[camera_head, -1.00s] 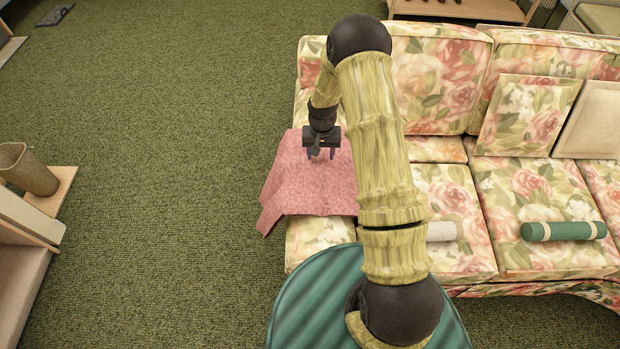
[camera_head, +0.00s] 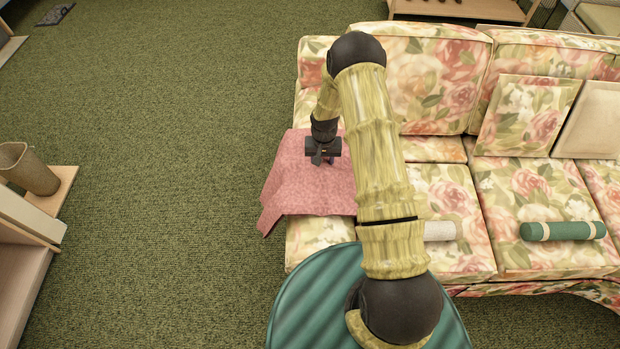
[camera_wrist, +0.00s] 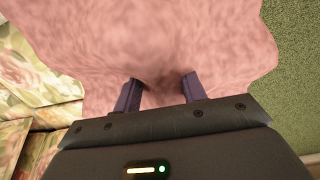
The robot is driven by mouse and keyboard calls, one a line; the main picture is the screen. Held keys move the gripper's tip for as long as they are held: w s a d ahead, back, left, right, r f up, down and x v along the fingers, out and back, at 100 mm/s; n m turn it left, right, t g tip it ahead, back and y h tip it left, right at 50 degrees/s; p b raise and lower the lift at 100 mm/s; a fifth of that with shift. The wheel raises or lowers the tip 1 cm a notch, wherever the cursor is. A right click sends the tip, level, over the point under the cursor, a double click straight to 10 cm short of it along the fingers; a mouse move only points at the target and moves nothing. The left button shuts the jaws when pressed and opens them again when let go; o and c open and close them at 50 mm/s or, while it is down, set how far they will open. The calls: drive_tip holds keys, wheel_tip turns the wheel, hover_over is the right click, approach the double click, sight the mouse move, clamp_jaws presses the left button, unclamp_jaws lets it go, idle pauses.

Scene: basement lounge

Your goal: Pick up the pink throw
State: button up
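The pink throw (camera_head: 307,187) lies spread over the left end of the floral sofa and hangs over its side. My gripper (camera_head: 323,160) points down onto the throw's upper part. In the wrist view, pink cloth (camera_wrist: 200,40) fills most of the picture, with a shaded fold between my two fingers (camera_wrist: 161,88). The fingers stand apart, with their tips at or in the cloth. Whether they pinch it is not clear. My arm hides the throw's right edge in the head view.
The floral sofa (camera_head: 450,190) carries a green bolster (camera_head: 563,231), a white roll (camera_head: 440,231) and cushions (camera_head: 527,115) to the right. A wooden shelf with a brown vase (camera_head: 28,168) stands at far left. The green carpet (camera_head: 170,190) between is clear.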

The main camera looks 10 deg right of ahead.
clamp_jaws()
drive_tip(key=shift+r, duration=0.1)
wheel_tip(320, 180, up, 18)
drive_tip(key=shift+b, duration=0.3)
idle(0.6)
